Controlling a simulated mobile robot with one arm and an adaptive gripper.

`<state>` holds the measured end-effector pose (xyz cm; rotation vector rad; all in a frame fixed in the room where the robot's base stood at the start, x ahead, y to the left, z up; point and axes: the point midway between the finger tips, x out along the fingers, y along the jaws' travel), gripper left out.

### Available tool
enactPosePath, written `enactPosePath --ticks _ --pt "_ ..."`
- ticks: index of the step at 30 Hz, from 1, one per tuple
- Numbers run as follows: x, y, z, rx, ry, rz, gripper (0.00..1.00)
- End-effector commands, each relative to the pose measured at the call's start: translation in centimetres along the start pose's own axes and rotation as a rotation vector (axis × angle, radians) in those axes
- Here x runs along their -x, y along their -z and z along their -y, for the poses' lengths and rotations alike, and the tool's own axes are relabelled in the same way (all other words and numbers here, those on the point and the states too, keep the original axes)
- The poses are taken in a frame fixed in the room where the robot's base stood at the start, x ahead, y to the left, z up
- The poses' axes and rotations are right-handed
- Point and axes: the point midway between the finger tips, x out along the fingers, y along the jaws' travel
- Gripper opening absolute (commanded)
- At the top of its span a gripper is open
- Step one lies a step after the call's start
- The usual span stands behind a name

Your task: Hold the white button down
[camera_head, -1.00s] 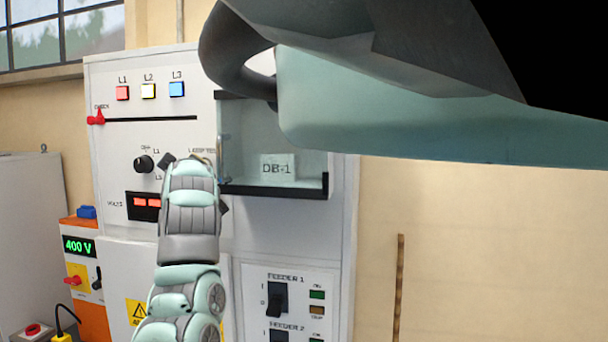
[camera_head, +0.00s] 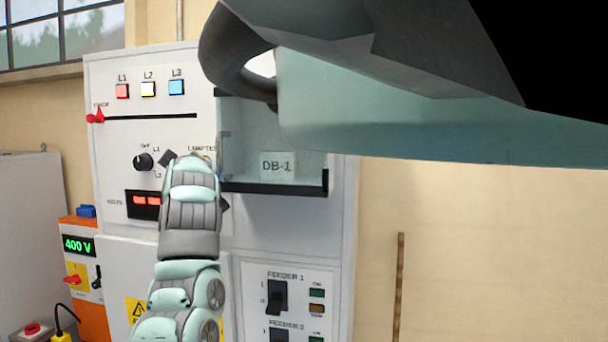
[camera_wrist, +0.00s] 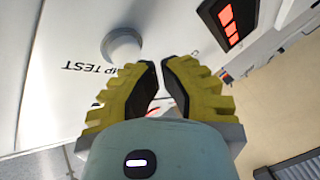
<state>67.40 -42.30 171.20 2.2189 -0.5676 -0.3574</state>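A round white button (camera_wrist: 122,44) shows in the wrist view on a white panel, above the upside-down lettering "…MP TEST". In the head view the "LAMP TEST" area is mostly behind my gripper (camera_head: 187,158), and the button is barely visible. In the wrist view my gripper (camera_wrist: 159,63) has yellow fingers with black pads. Its tips are close together, with a narrow gap and nothing between them. The button is up and left of the tips, its lower edge near the left finger. I cannot tell whether they touch; the button looks unpressed.
The cabinet carries red, white and blue lamps L1 to L3 (camera_head: 148,89), a rotary knob (camera_head: 144,161) and a red voltage display (camera_head: 145,202), also in the wrist view (camera_wrist: 229,22). A clear DB-1 cover (camera_head: 272,130) projects right of my gripper. Feeder switches (camera_head: 277,296) are below.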

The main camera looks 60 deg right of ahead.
Motion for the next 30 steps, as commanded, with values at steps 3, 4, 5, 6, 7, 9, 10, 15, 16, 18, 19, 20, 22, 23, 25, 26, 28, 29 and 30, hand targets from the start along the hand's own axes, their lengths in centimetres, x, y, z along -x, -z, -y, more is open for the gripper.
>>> enactPosePath --ticks 3,4,5,6,7,9,10,15,16,18,19,20,22,23,25,26,28,29,30 --pt "-0.25 -0.13 0.09 0.000 0.000 -0.003 0.00" --pt "-0.31 -0.16 0.06 0.000 0.000 -0.003 0.00" --pt "-0.35 -0.17 0.03 0.000 0.000 -0.003 0.00" --pt "-0.41 -0.20 0.00 0.000 0.000 -0.003 0.00" --pt "-0.45 -0.22 -0.01 -0.001 0.001 -0.003 0.00" --pt "-0.51 -0.20 -0.07 0.000 0.002 -0.002 0.00" --pt "-0.52 -0.18 -0.09 0.000 0.002 -0.002 0.00" --pt "-0.51 -0.13 -0.13 0.001 0.002 -0.002 0.00" --pt "-0.51 -0.13 -0.13 0.001 0.002 -0.002 0.00" --pt "-0.51 -0.13 -0.13 0.001 0.002 -0.002 0.00" --pt "-0.51 -0.13 -0.13 0.001 0.002 -0.002 0.00" --pt "-0.52 -0.14 -0.13 0.001 0.002 -0.002 0.00" --pt "-0.54 -0.16 -0.14 0.001 0.002 -0.002 0.00" --pt "-0.56 -0.18 -0.15 0.001 0.002 -0.002 0.00" --pt "-0.61 -0.22 -0.17 0.001 0.002 -0.002 0.00" --pt "-0.63 -0.24 -0.18 0.001 0.002 -0.002 0.00" --pt "-0.68 -0.27 -0.22 0.001 0.001 -0.002 0.00" --pt "-0.71 -0.29 -0.24 0.001 0.001 -0.002 0.00" --pt "-0.74 -0.31 -0.27 0.001 0.001 -0.002 0.00"
